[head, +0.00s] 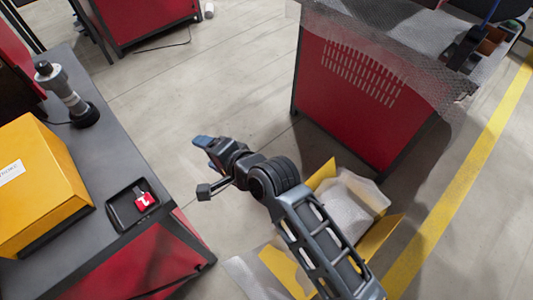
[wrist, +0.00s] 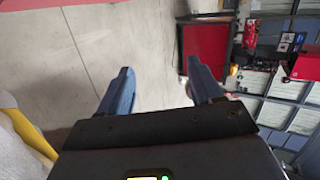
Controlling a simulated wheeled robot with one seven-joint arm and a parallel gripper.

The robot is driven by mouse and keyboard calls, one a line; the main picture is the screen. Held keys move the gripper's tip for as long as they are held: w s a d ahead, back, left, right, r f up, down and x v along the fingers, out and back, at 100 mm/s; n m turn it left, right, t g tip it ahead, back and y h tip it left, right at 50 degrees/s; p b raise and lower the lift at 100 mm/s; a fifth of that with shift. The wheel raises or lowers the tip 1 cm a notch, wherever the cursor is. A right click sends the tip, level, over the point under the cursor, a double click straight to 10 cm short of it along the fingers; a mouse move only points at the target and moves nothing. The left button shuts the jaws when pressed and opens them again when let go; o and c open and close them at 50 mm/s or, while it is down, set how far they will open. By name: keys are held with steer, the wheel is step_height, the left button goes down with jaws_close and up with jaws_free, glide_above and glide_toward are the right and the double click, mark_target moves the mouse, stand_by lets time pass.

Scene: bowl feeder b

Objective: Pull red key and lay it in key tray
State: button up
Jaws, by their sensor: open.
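A small red piece with a white mark, which looks like the red key (head: 145,201), lies in the black key tray (head: 115,218). The tray sits on the grey top of a red cabinet at the left of the head view. My gripper (head: 203,141) is in mid-air beyond the cabinet's right edge, up and to the right of the tray and apart from it. In the wrist view my gripper (wrist: 159,82) has its two blue fingers spread, with nothing between them. Neither key nor tray shows in the wrist view.
A yellow box (head: 40,185) stands left of the tray, and a grey upright device (head: 68,95) stands behind it. A red cabinet (head: 350,95) with mesh-like wrap is at the upper right. An open carton (head: 390,235) lies on the floor below my arm. Open floor lies between.

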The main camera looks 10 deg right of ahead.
steer(key=d+f+m+t+h, duration=0.1)
steer(key=d+f+m+t, duration=0.1)
steer(key=d, duration=0.4)
steer(key=w+d+f+m+t+h+b, duration=0.1)
steer(key=d+f+m+t+h, duration=0.1)
steer(key=d+f, duration=0.2)
steer(key=shift+w+d+f+t+b, duration=0.3)
steer(key=shift+d+t, duration=0.1)
steer(key=shift+d, duration=1.3)
steer(key=s+d+r+n+h, duration=0.1)
steer(key=s+d+n+h, duration=0.3)
steer(key=s, duration=0.8)
steer(key=s+d+r+n+y, duration=0.1)
steer(key=s+d+r+n, duration=0.1)
steer(key=s+d, duration=0.75)
steer(key=s+r+n+h, duration=0.2)
steer(key=s+r+n, duration=0.6)
steer(key=s+r, duration=0.7)
steer(key=s, duration=0.3)
steer(key=shift+s+d+r+t, duration=0.15)
steer(key=shift+d+r+t, duration=0.05)
steer(key=shift+r+t, duration=0.1)
